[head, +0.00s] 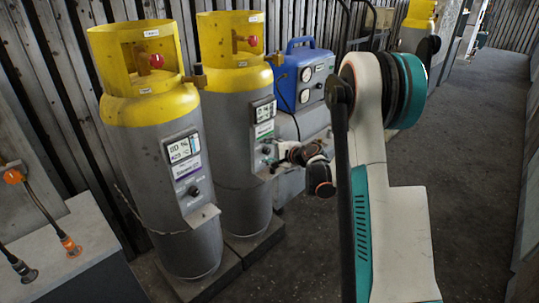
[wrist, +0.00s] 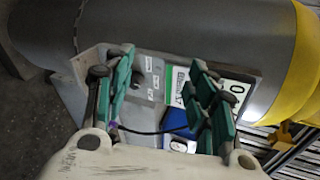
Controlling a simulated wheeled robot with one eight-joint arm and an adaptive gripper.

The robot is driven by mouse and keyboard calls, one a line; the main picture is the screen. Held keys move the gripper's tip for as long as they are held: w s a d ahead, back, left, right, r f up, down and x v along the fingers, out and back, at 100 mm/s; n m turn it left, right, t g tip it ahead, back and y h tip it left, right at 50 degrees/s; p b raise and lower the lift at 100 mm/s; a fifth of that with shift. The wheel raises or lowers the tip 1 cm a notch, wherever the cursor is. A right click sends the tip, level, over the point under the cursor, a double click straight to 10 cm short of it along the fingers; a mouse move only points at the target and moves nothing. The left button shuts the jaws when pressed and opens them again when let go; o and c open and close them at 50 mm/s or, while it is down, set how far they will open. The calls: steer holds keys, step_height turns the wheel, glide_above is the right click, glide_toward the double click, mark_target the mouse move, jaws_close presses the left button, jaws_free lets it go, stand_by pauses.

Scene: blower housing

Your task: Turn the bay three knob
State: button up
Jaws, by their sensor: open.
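Two grey cylinders with yellow tops stand side by side in the head view. The near cylinder (head: 150,150) has a panel with a display, a purple label and a dark knob (head: 193,191). The second cylinder (head: 228,120) has a similar panel with a green label (head: 264,129) and a small dark knob (head: 266,150). I cannot read the bay numbers. My gripper (head: 284,153) is at the second cylinder's panel. In the wrist view my gripper (wrist: 162,70) is open, its green-padded fingers on either side of the grey panel (wrist: 150,88). Contact with the knob cannot be told.
A blue gauge unit (head: 305,72) sits on a grey box just behind the second cylinder. Another yellow-topped cylinder (head: 418,20) stands farther back. A grey bench with orange-ended cables (head: 70,246) is at left. The floor (head: 470,130) at right is clear.

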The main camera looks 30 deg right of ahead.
steer(key=d+f+m+t+h, duration=0.1)
steer(key=d+f+m+t, duration=0.1)
steer(key=d+f+m, duration=0.45)
steer(key=n+b, duration=0.1)
steer(key=b, duration=0.3)
glide_toward(268, 152)
steer(key=x, duration=0.7)
steer(key=shift+f, duration=0.1)
steer(key=shift+w+b, duration=0.35)
steer(key=shift+w, duration=0.25)
steer(key=shift+c, duration=0.2)
steer(key=c, duration=1)
